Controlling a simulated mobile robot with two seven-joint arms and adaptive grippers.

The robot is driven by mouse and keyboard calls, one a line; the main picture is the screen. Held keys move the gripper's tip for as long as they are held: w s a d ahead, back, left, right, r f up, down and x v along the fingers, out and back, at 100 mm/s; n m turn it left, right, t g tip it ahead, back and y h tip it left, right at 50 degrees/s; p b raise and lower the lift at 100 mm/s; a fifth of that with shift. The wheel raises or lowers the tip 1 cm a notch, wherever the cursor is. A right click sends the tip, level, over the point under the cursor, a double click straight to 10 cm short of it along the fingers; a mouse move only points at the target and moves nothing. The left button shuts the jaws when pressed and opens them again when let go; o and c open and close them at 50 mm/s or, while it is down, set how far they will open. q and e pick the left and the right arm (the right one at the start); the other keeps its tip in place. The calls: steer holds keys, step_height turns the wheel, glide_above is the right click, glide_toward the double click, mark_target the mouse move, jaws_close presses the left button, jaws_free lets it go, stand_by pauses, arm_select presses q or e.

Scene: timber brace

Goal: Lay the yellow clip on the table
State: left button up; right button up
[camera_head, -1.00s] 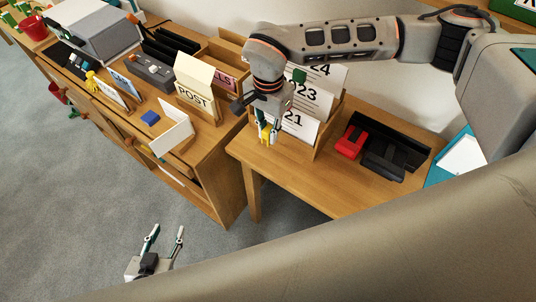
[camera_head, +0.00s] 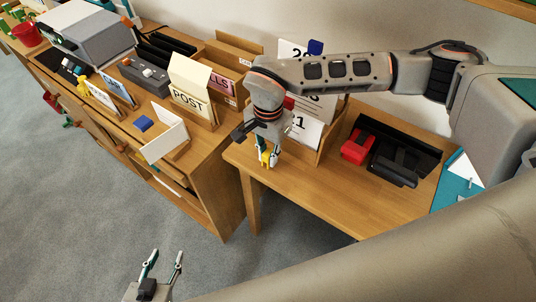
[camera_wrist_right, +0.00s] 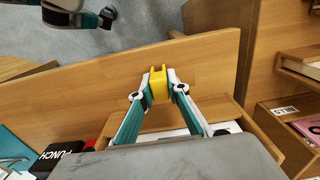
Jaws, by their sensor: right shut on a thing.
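The small yellow clip (camera_head: 267,157) is between the fingertips of my right gripper (camera_head: 265,150), near the left end of the wooden table (camera_head: 320,193). In the right wrist view the clip (camera_wrist_right: 158,85) is pinched between the two fingertips (camera_wrist_right: 159,88), with the table's wood behind it. The clip is close to the table top; I cannot tell whether it touches it. My left gripper (camera_head: 161,268) is open and empty over the floor, at the bottom of the head view.
A wooden file holder with numbered cards (camera_head: 307,131) stands just behind the right gripper. A red block (camera_head: 358,146) and a black punch (camera_head: 394,165) lie further right. A cabinet with a POST sorter (camera_head: 190,103) stands to the left. The table front is clear.

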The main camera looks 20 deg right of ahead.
mark_target(268, 152)
steer(key=shift+f, duration=0.1)
steer(key=o, duration=0.8)
steer(key=shift+o, duration=0.2)
step_height(268, 152, up, 11)
steer(key=p, duration=0.7)
steer(key=shift+r, duration=0.2)
steer(key=shift+r+p, duration=0.35)
steer(key=shift+r, duration=0.05)
